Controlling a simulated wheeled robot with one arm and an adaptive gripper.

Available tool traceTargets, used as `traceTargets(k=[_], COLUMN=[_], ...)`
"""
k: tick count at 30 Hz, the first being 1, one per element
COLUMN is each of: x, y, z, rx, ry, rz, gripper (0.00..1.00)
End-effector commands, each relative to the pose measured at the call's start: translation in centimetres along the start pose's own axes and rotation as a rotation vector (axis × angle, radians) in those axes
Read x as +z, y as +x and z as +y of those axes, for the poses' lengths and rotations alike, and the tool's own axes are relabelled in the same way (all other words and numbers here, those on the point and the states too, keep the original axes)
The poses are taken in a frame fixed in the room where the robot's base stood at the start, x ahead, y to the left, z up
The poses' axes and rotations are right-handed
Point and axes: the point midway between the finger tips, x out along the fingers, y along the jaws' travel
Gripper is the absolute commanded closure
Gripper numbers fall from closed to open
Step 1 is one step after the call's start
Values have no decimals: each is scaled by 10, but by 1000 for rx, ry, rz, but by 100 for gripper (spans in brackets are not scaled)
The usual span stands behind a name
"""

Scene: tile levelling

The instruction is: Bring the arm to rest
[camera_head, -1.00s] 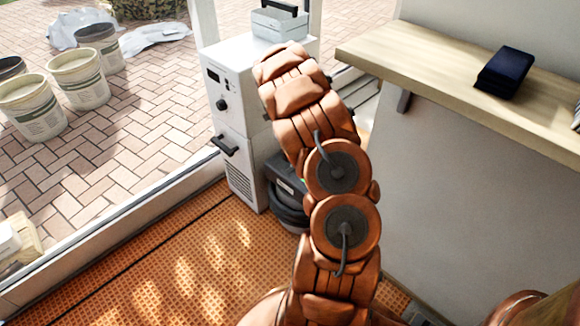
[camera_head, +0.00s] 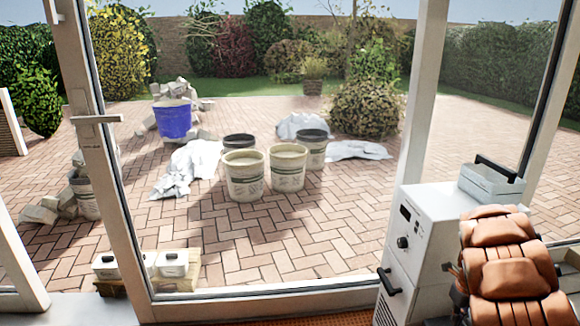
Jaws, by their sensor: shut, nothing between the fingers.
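My arm (camera_head: 510,265), covered in orange-brown padded segments, shows at the lower right of the head view. Its visible part stands upright in front of the right side of a white cabinet-like machine (camera_head: 433,225). I cannot tell whether it touches the machine. The lower arm is cut off by the bottom edge of the picture. My gripper does not show.
A glass front with white door frames (camera_head: 118,190) stands before me. Outside, several buckets (camera_head: 244,176) and a blue tub (camera_head: 173,120) stand on brick paving. A grey box (camera_head: 490,188) sits on the machine. Small white containers (camera_head: 172,264) stand at lower left.

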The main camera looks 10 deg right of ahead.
Motion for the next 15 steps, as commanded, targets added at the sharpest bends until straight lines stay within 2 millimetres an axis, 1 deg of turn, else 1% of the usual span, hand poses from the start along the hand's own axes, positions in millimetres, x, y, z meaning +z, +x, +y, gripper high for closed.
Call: traceTargets(k=[1, 2, 3, 6, 11, 12, 14, 15], x=[-1, -2, -4, -10, -22, -27, -32, -35], y=[-23, -35, -52, -94, -157, -172, -193, -208], z=[6, 10, 16, 36, 70, 79, 94, 103], rx=[-8, -13, -20, -29, -34, -33, -29, -30], ry=[-48, -85, -140, -291, -534, -596, -689, -753], rz=[7, 12, 17, 37, 60, 67, 72, 74], gripper=[100, 100, 100, 100, 100, 100, 100, 100])
